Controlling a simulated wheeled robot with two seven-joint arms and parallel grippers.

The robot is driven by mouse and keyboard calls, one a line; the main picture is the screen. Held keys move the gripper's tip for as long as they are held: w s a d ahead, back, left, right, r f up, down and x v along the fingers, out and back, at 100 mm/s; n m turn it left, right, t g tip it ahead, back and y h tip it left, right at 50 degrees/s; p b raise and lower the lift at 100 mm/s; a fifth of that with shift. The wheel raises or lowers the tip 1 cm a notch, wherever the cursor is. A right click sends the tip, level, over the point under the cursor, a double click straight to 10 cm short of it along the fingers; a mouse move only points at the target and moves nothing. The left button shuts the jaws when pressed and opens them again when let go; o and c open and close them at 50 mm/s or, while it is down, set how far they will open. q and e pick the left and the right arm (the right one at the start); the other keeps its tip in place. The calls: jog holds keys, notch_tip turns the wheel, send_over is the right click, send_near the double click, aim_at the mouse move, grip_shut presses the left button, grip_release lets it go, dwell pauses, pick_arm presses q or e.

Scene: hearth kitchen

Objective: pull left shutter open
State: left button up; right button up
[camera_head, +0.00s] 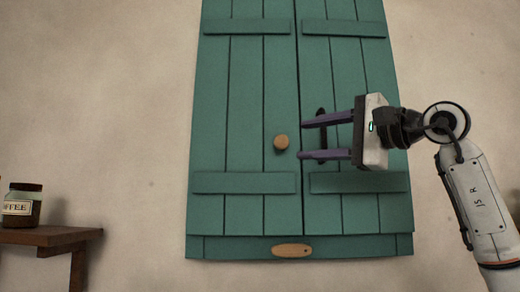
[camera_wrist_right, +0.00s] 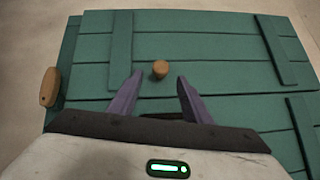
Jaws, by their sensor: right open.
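The left shutter (camera_head: 243,100) is a green planked panel on the wall, closed flat beside the right shutter (camera_head: 345,70). A round wooden knob (camera_head: 281,142) sits near the left shutter's inner edge. My right gripper (camera_head: 302,138) is open and empty, its two purple fingers pointing left toward the knob, with a small gap to it. In the right wrist view the knob (camera_wrist_right: 160,69) shows beyond and between the open fingertips (camera_wrist_right: 158,78). The right gripper covers part of the right shutter and its dark handle (camera_head: 321,125). My left gripper is not in view.
A wooden latch piece (camera_head: 292,250) is on the green sill board (camera_head: 230,247) below the shutters; it also shows in the wrist view (camera_wrist_right: 49,87). A coffee jar (camera_head: 22,205) stands on a wooden shelf (camera_head: 50,236) at lower left. The wall left of the shutters is bare.

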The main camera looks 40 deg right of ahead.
aim_at(285, 141)
jog(key=shift+w+a+r, duration=0.1)
jog(key=shift+w+r, duration=0.05)
jog(key=shift+w, duration=0.3)
jog(key=shift+w+a+r, duration=0.1)
jog(key=shift+w+r, duration=0.05)
jog(key=shift+w, duration=0.25)
jog(key=w, duration=0.3)
jog(key=w+p, duration=0.1)
jog(key=w, duration=0.1)
jog(key=shift+w+a+r, duration=0.15)
jog(key=shift+w+a, duration=0.05)
jog(key=shift+w, duration=0.2)
jog(key=shift+w+p, duration=0.3)
jog(key=shift+w, duration=0.3)
jog(key=c, duration=1)
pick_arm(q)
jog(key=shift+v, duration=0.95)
pick_arm(e)
jog(key=shift+a, duration=0.1)
grip_shut()
